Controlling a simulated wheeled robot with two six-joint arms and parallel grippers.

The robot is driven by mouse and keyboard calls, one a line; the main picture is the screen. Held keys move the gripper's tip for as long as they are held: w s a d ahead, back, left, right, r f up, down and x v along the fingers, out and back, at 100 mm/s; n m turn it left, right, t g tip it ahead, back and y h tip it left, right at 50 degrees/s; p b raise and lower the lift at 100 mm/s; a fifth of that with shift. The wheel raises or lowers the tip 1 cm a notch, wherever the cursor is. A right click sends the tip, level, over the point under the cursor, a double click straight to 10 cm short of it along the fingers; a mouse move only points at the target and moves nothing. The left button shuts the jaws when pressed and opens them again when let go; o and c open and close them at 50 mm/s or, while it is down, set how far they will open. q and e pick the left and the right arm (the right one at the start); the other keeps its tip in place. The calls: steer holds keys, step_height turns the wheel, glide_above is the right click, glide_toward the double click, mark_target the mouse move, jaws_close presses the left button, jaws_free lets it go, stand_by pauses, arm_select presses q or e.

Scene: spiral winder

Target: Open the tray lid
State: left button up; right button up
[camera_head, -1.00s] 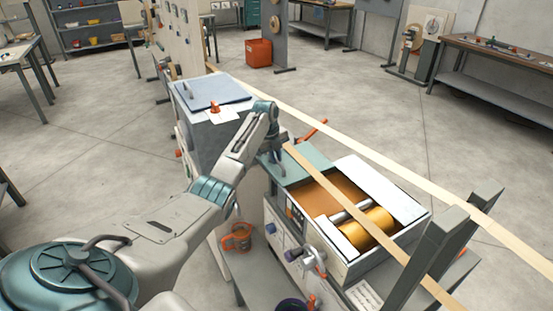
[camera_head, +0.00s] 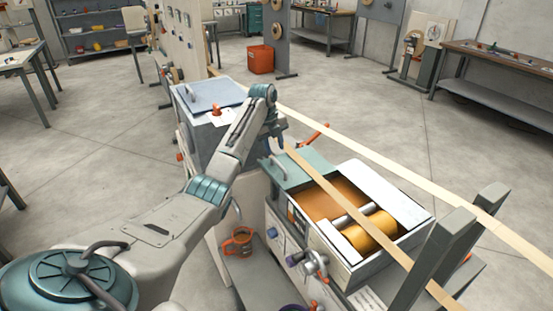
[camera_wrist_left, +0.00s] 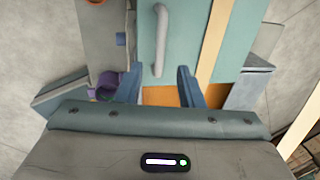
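The teal tray lid (camera_head: 305,166) lies on the back left part of the box-shaped machine. It looks flat, and the orange-brown tray interior (camera_head: 330,194) shows beside it. A grey bar handle (camera_head: 276,166) stands on the lid; it is larger in the left wrist view (camera_wrist_left: 161,40). My left gripper (camera_head: 277,143) is above the lid near the handle. In the left wrist view its two blue fingers are apart, and the gripper (camera_wrist_left: 158,84) has nothing between the tips that I can see. The handle's near end lies just ahead of the fingers. My right gripper is not in view.
A pale strip (camera_head: 345,207) crosses over the lid and the tray, close to my left gripper. A yellow roller (camera_head: 368,232) sits in the tray.

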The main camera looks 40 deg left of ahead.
arm_select(q)
steer(key=r, duration=0.4)
steer(key=shift+s+a+b, duration=0.2)
steer(key=shift+s+b, duration=0.15)
